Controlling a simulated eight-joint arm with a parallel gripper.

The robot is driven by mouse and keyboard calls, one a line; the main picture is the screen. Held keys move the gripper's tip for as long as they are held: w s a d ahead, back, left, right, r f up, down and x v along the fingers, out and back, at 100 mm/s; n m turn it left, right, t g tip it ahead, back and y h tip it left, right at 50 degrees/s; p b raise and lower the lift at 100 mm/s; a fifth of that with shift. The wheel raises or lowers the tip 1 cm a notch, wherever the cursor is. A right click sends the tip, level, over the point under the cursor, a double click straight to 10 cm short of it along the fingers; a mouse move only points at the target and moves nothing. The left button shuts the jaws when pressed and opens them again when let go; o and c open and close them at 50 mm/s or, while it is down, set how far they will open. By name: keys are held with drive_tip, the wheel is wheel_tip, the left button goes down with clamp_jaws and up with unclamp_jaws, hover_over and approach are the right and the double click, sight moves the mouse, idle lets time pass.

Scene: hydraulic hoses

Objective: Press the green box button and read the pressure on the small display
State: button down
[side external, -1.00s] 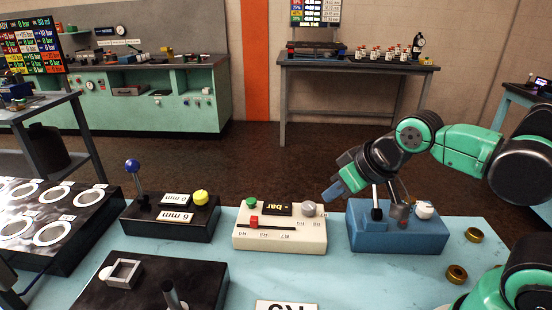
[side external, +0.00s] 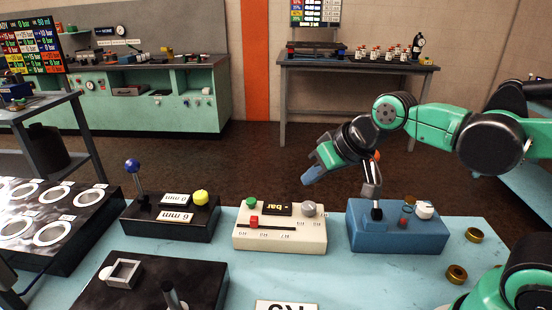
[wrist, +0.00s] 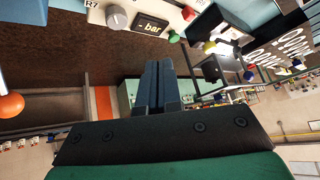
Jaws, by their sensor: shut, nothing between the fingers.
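The beige box (side external: 280,236) stands on the light blue table. Its green button (side external: 251,202) is at the back left corner, beside the small dark display (side external: 278,209), which shows yellow "bar" text with what looks like a dash before it. In the wrist view the display (wrist: 151,24) is at the top and the green button (wrist: 174,38) is right of it. My gripper (side external: 312,176) is shut and empty, in the air above and behind the box's right side, apart from the button. Its closed fingers (wrist: 158,66) also show in the wrist view.
The beige box carries a red slider (side external: 254,221) and a grey knob (side external: 308,209). A blue box (side external: 400,236) with an orange-topped lever stands to its right, close to my wrist. A black box with a yellow button (side external: 200,197) is to its left. Brass rings (side external: 457,273) lie at right.

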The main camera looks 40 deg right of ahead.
sight(254, 202)
drive_tip(key=w+a+m+t+y, duration=0.1)
drive_tip(key=w+a+m+y, duration=0.1)
drive_tip(key=w, duration=1.1)
drive_tip(key=shift+a+r+m, duration=0.25)
drive_tip(key=shift+a+m, duration=0.25)
drive_tip(key=shift+m, duration=0.3)
drive_tip(key=shift+f, duration=0.1)
drive_tip(key=shift+f, duration=4.35)
drive_tip(key=shift+f, duration=0.4)
